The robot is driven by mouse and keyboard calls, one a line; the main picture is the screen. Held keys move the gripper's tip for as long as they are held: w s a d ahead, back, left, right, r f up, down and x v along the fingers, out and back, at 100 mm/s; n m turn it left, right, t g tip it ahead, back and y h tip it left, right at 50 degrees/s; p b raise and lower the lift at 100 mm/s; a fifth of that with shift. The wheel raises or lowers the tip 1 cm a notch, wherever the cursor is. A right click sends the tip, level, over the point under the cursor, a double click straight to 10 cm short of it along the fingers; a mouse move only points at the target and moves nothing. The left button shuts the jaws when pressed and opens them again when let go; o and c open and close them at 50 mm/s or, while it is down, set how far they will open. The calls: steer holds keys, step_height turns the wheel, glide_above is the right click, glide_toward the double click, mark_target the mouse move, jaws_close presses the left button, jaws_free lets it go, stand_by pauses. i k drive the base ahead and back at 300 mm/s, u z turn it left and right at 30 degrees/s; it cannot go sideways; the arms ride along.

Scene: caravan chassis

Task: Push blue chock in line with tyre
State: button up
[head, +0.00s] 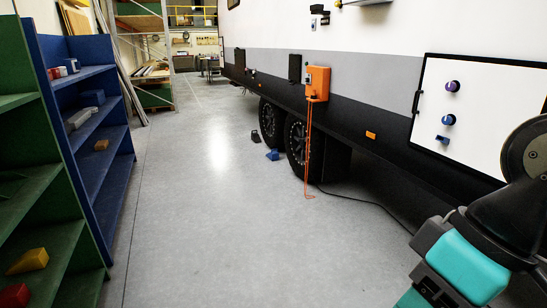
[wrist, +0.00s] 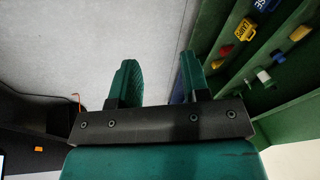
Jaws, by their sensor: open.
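The blue chock (head: 272,155) lies on the grey floor in the head view. It is just left of the nearer tyre (head: 297,142), out from the caravan's side; whether it touches the tyre is too small to tell. A second tyre (head: 268,122) stands behind, with a dark chock (head: 255,136) on the floor beside it. My gripper (wrist: 157,62) shows in the wrist view, with its two green fingers apart and nothing between them. It is far from the blue chock, which is not in the wrist view.
An orange box (head: 317,82) hangs on the caravan with an orange cord (head: 309,150) reaching the floor near the tyre. A dark cable (head: 365,199) runs along the floor. Blue shelves (head: 87,130) and green shelves (head: 30,190) line the left. The aisle floor (head: 205,220) is clear.

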mark_target(274, 156)
steer(key=z, duration=0.05)
steer(key=k, duration=0.3)
steer(key=u, duration=0.05)
steer(key=i, duration=1.95)
steer(key=u, duration=1.05)
steer(key=i, duration=2.1)
steer(key=u, duration=0.25)
steer(key=i, duration=4.3)
steer(key=z, duration=0.45)
steer(key=i, duration=1.55)
steer(key=z, duration=1.65)
steer(key=i, duration=0.95)
steer(key=z, duration=0.9)
